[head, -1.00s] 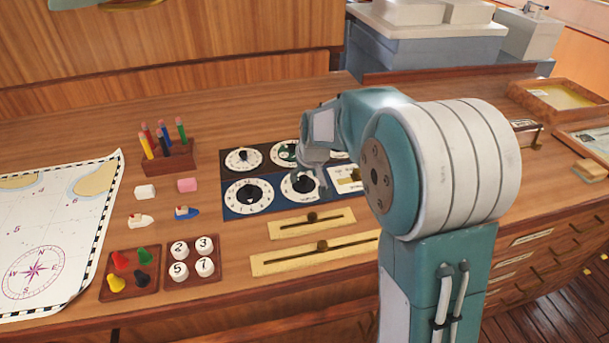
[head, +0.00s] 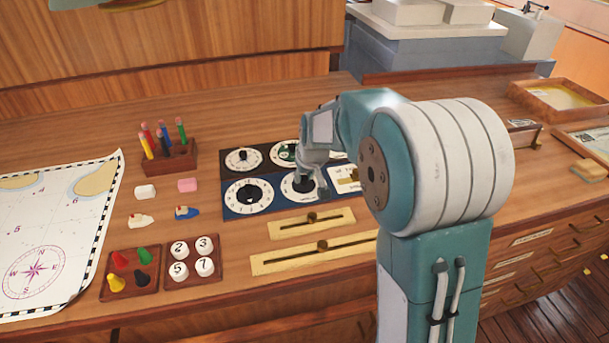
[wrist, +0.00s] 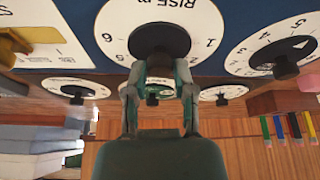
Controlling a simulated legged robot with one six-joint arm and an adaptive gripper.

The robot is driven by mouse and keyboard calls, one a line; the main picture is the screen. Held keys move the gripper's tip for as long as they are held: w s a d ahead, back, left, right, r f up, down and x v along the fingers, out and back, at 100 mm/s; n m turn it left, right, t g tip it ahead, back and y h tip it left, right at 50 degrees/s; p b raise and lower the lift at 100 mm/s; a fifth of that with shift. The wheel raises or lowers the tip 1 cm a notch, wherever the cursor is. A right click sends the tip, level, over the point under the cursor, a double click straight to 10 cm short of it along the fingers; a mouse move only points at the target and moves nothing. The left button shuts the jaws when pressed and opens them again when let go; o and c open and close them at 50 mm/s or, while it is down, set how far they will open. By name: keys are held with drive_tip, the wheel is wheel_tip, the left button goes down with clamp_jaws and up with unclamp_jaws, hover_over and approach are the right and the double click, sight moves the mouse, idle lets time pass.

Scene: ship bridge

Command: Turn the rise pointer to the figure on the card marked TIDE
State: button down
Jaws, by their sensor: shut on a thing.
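The dial marked RISE m (wrist: 120,22) fills the upper middle of the wrist view, with figures around its white face and a dark central hub (wrist: 160,38). It also shows in the head view (head: 289,190), partly behind my gripper (head: 308,186). In the wrist view, my gripper (wrist: 160,88) is shut on the pointer's knob (wrist: 160,66), with a finger on each side. The fingers and knob hide part of the dial, and I cannot tell which figure the pointer is at. I cannot make out a card marked TIDE.
Another dial (head: 235,195) lies left of the RISE dial, with more dials (head: 233,159) behind. Two brass slider plates (head: 283,230) lie in front. A pencil block (head: 180,160) and chart (head: 75,210) are farther left. My arm hides part of the desk.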

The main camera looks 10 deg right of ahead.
drive_tip(key=shift+s+f+m, duration=0.1)
drive_tip(key=shift+f+m, duration=0.05)
drive_tip(key=shift+m, duration=0.35)
drive_tip(key=m, duration=0.1)
drive_tip(key=m+h, duration=0.1)
drive_tip(key=m, duration=0.1)
drive_tip(key=shift+a+h, duration=0.2)
drive_tip(key=shift+h, duration=0.1)
drive_tip(key=shift+m+g+h, duration=0.3)
drive_tip(key=shift+m+h, duration=0.3)
drive_tip(key=shift+m, duration=1.2)
drive_tip(key=shift+c, duration=2.2)
unclamp_jaws()
drive_tip(key=shift+a, duration=0.1)
